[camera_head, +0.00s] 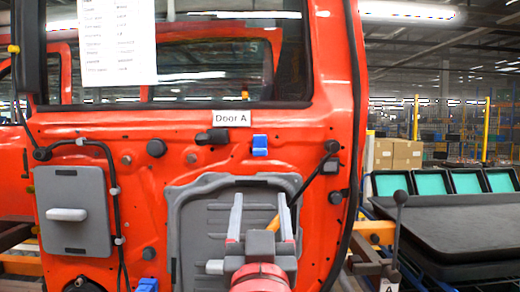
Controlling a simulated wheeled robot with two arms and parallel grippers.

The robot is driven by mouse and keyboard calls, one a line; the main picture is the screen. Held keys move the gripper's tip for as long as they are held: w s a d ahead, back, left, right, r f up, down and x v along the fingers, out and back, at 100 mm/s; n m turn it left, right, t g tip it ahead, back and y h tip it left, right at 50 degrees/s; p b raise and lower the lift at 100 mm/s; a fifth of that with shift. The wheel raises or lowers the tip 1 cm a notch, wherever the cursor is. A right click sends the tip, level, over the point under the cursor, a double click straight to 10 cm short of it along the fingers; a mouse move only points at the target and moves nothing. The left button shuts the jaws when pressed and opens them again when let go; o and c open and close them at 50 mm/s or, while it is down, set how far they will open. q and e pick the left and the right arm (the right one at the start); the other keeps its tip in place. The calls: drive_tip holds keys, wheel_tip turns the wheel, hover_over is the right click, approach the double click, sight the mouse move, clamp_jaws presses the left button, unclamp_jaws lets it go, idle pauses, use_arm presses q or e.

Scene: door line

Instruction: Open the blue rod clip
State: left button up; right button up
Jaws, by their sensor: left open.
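A blue clip (260,145) sits on the red door (290,130), just below the "Door A" label. I cannot tell whether the clip is open or closed. A second blue clip (147,285) shows partly at the bottom edge. My left gripper (260,197) is open, its two fingers pointing up in front of the grey door panel (200,205), below the upper clip and apart from it in the picture. A dark rod (308,183) with an orange end (274,223) slants down from the right; its lower end appears between or behind the fingers. My right gripper is not in view.
A black handle (212,137) is left of the upper clip. A black-knobbed lever (400,198) and a dark table (455,222) stand to the right.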

use_arm(q)
drive_tip(key=p, duration=1)
approach(260, 155)
drive_tip(key=p+x, duration=0.3)
drive_tip(key=x, duration=0.8)
drive_tip(key=shift+c, duration=0.3)
clamp_jaws()
